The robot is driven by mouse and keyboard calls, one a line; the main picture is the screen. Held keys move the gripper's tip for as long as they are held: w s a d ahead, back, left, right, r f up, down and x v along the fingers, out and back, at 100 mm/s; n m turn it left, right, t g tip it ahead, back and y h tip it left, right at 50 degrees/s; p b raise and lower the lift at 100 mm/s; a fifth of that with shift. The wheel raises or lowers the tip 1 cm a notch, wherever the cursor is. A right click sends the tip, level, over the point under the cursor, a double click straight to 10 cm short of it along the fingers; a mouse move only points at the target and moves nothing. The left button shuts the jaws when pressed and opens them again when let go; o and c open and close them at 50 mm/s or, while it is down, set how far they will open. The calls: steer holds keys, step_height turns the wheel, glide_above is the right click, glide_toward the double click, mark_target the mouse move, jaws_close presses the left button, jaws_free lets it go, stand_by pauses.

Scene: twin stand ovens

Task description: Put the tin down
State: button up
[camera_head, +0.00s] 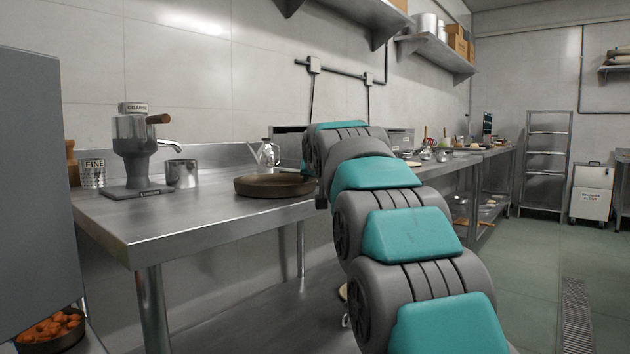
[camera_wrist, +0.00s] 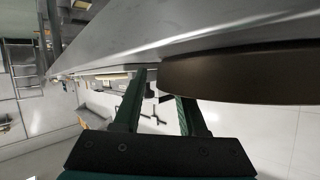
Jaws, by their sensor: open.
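The tin (camera_head: 273,187), a shallow round brown pan, rests flat on the steel table (camera_head: 215,222) near its front edge. It shows in the wrist view (camera_wrist: 240,75) as a dark brown side wall against the steel top. My gripper (camera_wrist: 160,87) is open, with its two green fingers apart and nothing between them. The fingertips are close beside the tin's rim; I cannot tell whether one touches it. In the head view my arm hides the gripper's fingers.
A pan of orange pieces (camera_head: 50,330) is at lower left. Bare tabletop lies left of the tin.

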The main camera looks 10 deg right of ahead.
steer(key=shift+r+p, duration=0.35)
steer(key=shift+r, duration=0.2)
steer(key=v, duration=1.2)
steer(key=shift+f, duration=0.1)
steer(key=s+f+g, duration=0.2)
steer(key=s+f, duration=0.3)
steer(key=f, duration=0.3)
steer(key=s+a+f+n+g, duration=0.1)
steer(key=s+f+g, duration=0.2)
steer(key=s+f, duration=0.35)
steer(key=s+f+g, duration=0.2)
steer(key=s+f, duration=0.2)
steer(key=f, duration=0.6)
steer(key=s+a+f+g, duration=0.1)
steer(key=s+f+g, duration=0.1)
steer(key=s+f, duration=0.5)
steer(key=s+a+f+n+g+y, duration=0.1)
steer(key=s+f+g, duration=0.2)
steer(key=s+f, duration=0.4)
steer(key=s+a+f+n+g, duration=0.1)
steer(key=s+f+g, duration=0.2)
steer(key=s, duration=1.3)
step_height(320, 180, down, 4)
steer(key=shift+r+y, duration=0.1)
steer(key=shift+y, duration=0.2)
